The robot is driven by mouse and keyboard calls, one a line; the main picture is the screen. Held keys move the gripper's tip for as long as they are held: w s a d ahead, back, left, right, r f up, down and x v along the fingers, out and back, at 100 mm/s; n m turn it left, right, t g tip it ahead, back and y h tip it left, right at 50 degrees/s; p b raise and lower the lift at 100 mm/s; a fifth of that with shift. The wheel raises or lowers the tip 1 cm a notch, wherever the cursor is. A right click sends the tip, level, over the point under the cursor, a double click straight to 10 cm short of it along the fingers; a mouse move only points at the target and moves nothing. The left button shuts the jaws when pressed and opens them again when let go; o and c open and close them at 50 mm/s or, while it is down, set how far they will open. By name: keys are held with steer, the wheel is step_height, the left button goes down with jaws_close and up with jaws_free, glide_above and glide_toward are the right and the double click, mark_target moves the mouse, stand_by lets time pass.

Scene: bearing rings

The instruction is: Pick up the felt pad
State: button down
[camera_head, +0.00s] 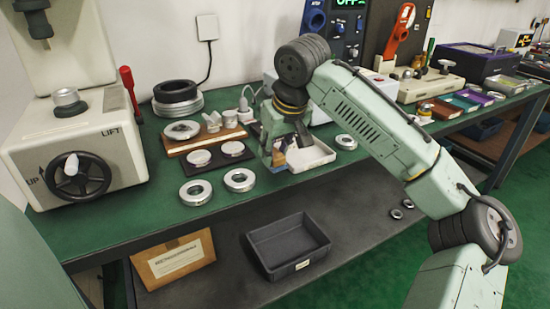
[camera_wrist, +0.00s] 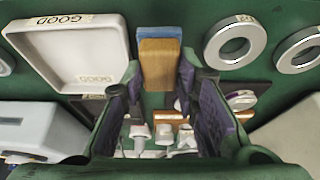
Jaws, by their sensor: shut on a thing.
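The felt pad appears as a wood-brown block with a blue layer along one end, in the wrist view (camera_wrist: 160,65). It sits between the tips of my gripper (camera_wrist: 160,82), whose two dark fingers close on its sides. In the head view my gripper (camera_head: 277,152) is low over the green bench, at the left side of a white tray. The pad is small and mostly hidden by the fingers there. I cannot tell whether it touches the bench.
The white tray (camera_head: 318,158) marked GOOD is beside my gripper. Metal rings (camera_head: 240,180) lie near the bench's front edge, and another ring (camera_head: 346,142) lies right of the tray. A dark mat with discs (camera_head: 217,163) and a brown board (camera_head: 180,145) are to the left.

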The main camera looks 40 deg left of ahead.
steer(key=s+d+r+b, duration=0.2)
steer(key=s+d, duration=0.6)
steer(key=s, duration=0.5)
steer(key=shift+s+d+r, duration=0.3)
